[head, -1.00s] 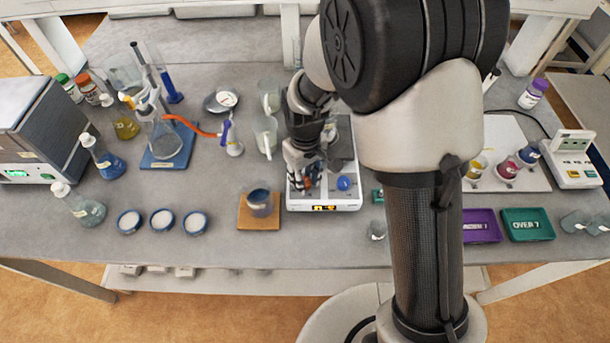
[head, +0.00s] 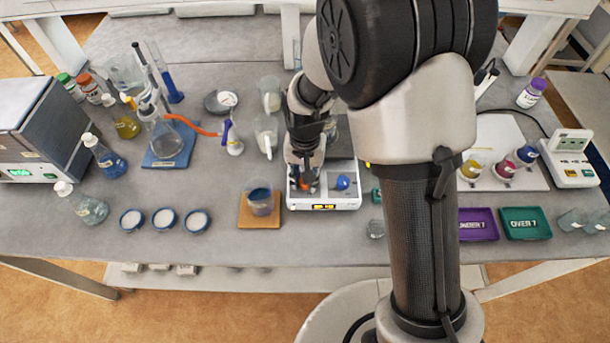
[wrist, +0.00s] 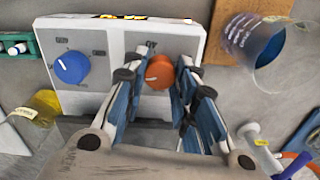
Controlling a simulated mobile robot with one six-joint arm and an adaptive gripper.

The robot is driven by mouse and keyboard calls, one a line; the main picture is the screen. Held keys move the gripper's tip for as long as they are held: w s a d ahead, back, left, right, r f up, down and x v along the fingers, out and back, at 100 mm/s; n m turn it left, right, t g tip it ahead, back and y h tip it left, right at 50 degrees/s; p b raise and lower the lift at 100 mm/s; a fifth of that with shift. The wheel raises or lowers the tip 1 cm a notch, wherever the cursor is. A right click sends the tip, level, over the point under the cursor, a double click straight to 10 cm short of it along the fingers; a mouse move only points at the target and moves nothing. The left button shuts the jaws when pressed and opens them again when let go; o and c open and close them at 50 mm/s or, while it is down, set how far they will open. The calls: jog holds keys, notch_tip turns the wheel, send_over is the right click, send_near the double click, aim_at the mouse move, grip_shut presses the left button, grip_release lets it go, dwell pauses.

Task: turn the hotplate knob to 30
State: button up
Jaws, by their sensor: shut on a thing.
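The white hotplate (head: 328,202) stands near the table's front edge in the head view, with a small lit display (head: 323,207) on its front. In the wrist view its panel (wrist: 111,40) carries a blue knob (wrist: 71,67) and an orange knob (wrist: 159,73). The blue knob also shows in the head view (head: 343,183). My gripper (wrist: 157,78) is shut on the orange knob, one finger on each side. In the head view my gripper (head: 304,185) reaches down over the left part of the panel. The display's number is too small to read.
A beaker (head: 261,203) on a brown board (head: 251,221) stands just left of the hotplate. Tall beakers (head: 266,133) stand behind it on the left. A purple tray (head: 478,224) and a green tray (head: 526,223) lie to the right.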

jog(key=shift+m, duration=0.3)
dwell(0.4)
jog(key=o, duration=1.1)
jog(key=shift+r, duration=0.1)
jog(key=shift+r, duration=5.95)
